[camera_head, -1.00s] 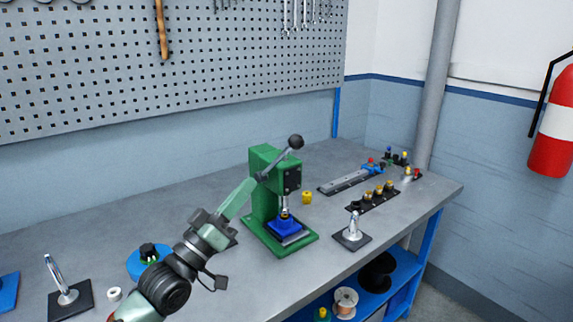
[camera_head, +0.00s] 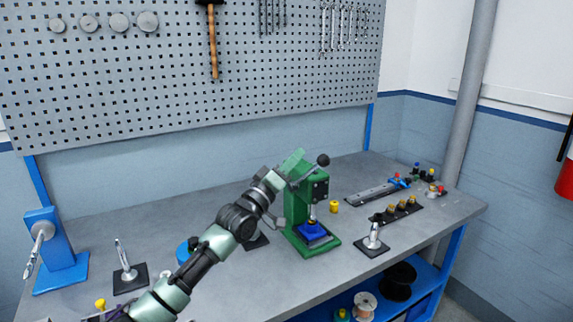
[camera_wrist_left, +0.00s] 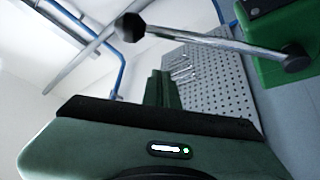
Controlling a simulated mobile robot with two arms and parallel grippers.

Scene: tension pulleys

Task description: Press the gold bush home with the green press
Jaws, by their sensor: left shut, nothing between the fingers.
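The green press (camera_head: 293,238) stands on the bench, its lever slanting up to a dark ball knob (camera_head: 323,160). In the left wrist view the lever (camera_wrist_left: 215,43) runs from its pivot at right to the knob at upper left. Under the press ram sits a blue fixture (camera_head: 314,230); a gold bush there is too small to make out clearly. My left gripper (camera_head: 296,158) is shut and empty, beside the top of the press and just left of the knob. It also shows in the left wrist view (camera_wrist_left: 162,88), apart from the lever. My right gripper is out of view.
A yellow cylinder (camera_head: 334,206) stands behind the press at right. A black strip with gold parts (camera_head: 396,211) and a clamp on a dark plate (camera_head: 373,238) lie further right. A blue stand (camera_head: 60,262) is at left. The pegboard (camera_head: 200,90) is behind.

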